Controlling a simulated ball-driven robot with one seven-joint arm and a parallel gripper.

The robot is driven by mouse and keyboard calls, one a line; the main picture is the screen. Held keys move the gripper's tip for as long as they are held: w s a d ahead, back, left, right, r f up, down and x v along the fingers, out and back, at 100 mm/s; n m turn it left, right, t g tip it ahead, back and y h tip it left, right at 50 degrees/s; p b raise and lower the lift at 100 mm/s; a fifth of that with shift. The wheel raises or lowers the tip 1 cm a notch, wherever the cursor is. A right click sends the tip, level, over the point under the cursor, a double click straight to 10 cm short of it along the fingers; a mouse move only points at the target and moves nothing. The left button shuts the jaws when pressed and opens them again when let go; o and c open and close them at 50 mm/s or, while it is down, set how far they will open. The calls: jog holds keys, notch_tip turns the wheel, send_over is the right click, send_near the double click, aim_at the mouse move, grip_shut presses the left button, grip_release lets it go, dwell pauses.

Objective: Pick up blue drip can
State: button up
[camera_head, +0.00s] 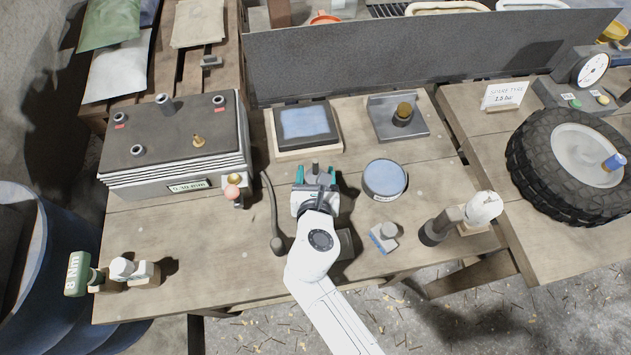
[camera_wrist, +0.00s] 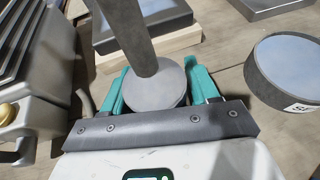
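A round grey tin (camera_head: 385,178) with a pale blue top stands on the bench, right of my gripper. It also shows at the right of the wrist view (camera_wrist: 290,70), with a white label on its side. I cannot tell if it is the drip can. My gripper (camera_head: 316,172) is low over the bench, its two teal fingers spread apart. In the wrist view, a grey disc with a thick stem (camera_wrist: 157,85) shows between the fingers (camera_wrist: 160,82). No clear grip on it shows. A small blue block with a grey knob (camera_head: 383,237) lies nearer the front.
A ribbed grey box (camera_head: 175,150) stands at the left and a framed blue pad (camera_head: 304,126) behind my gripper. A dark curved tool (camera_head: 272,215) lies left of my arm. A tyre (camera_head: 575,165) with a blue cylinder (camera_head: 613,162) lies on the right bench.

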jog(key=c, duration=0.9)
jog(key=shift+r, duration=0.1)
